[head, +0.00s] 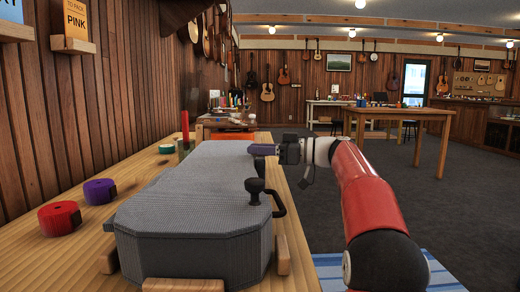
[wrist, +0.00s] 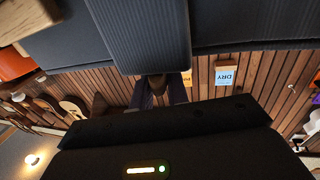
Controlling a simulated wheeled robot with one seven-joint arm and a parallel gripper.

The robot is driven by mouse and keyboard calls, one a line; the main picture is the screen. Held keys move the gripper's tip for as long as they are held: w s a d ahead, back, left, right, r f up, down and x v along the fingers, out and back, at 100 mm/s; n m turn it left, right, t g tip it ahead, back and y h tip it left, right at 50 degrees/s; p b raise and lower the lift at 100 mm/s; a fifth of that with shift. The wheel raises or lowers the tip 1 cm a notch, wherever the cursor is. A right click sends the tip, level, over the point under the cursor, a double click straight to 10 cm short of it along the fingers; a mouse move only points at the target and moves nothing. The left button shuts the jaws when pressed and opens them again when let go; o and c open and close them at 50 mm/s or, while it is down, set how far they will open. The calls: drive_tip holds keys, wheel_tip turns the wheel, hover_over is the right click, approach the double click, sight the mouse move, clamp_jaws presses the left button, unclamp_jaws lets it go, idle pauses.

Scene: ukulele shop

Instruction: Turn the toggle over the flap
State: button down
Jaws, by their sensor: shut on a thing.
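A grey fabric-covered case (head: 195,195) lies on the wooden bench. It also shows at the top of the wrist view, with a lighter ribbed panel (wrist: 140,35) over its side that looks like the flap. My gripper (head: 264,150) is at the case's far right edge, its dark purplish fingers level with the top. In the wrist view my gripper (wrist: 156,94) is shut on a small dark piece (wrist: 154,80) just beyond the panel's edge, apparently the toggle. Most of that piece is hidden between the fingers, so its angle cannot be told.
A black knob (head: 255,190) stands on the case's near right, beside a black curved handle (head: 279,202). Wooden blocks (head: 283,254) edge the case. Red (head: 60,217) and purple (head: 100,191) rolls lie left. The floor (head: 460,220) right of the bench is open.

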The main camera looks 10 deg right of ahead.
drive_tip(key=n+g+p, duration=0.1)
drive_tip(key=n+g+y+p, duration=0.1)
drive_tip(key=g+p, duration=0.1)
drive_tip(key=shift+w+r, duration=0.1)
drive_tip(key=shift+r, duration=0.2)
drive_tip(key=shift+f+n+g+p, duration=0.3)
drive_tip(key=shift+n+g+p, duration=0.1)
drive_tip(key=shift+g, duration=0.2)
drive_tip(key=c, duration=1.4)
unclamp_jaws()
drive_tip(key=shift+o, duration=0.2)
drive_tip(key=s+d, duration=0.1)
drive_tip(key=d, duration=0.6)
drive_tip(key=shift+s+d, duration=0.25)
drive_tip(key=shift+d, duration=0.1)
